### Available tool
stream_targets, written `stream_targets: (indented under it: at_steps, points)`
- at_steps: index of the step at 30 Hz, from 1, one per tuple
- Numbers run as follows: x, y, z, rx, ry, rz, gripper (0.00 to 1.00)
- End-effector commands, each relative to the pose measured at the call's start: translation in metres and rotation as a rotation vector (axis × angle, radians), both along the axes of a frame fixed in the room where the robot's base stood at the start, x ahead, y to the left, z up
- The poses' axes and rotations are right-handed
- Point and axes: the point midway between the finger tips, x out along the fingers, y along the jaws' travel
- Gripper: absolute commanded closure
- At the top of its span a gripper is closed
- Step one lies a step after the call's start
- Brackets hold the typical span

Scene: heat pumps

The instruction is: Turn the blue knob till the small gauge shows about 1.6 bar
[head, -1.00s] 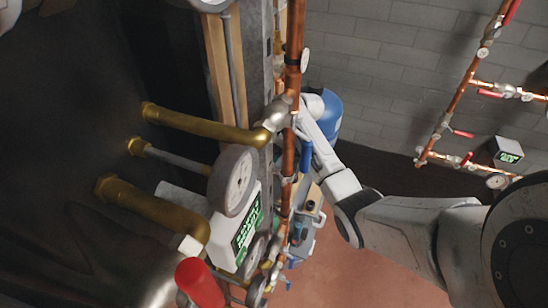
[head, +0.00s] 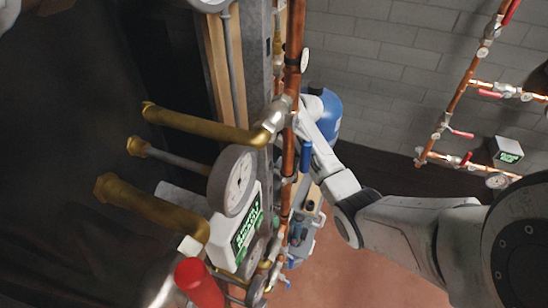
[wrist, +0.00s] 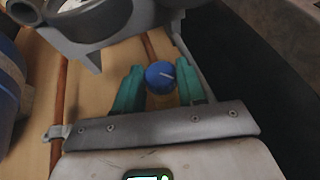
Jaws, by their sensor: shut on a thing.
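The blue knob (wrist: 160,75) is round, with a pale pointer line on its top, and sits near the middle of the wrist view. The teal fingers of my gripper (wrist: 160,90) stand on its left and right, shut on it. A round gauge (wrist: 96,20) is cut off by the top edge of the wrist view, and its reading cannot be seen. In the head view, small gauges (head: 255,255) show near the bottom, too small and slanted to read. The knob and fingers cannot be made out clearly there, behind pipes and instruments.
A large gauge (head: 232,181) and a box with a green display (head: 243,233) stand left of the copper pipe (head: 291,150). A red handle (head: 199,282) is at the bottom. Brass pipes (head: 205,125) run at left. A copper pipe (wrist: 58,125) shows at left in the wrist view.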

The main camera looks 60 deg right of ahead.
Motion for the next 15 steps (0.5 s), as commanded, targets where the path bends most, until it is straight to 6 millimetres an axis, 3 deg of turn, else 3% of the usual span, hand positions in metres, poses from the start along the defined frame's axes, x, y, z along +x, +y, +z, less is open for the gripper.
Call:
stream_targets:
  at_steps: [15]
  points:
    - [0.0009,-0.0069,-0.0068,0.326,0.048,-0.004,0.91]
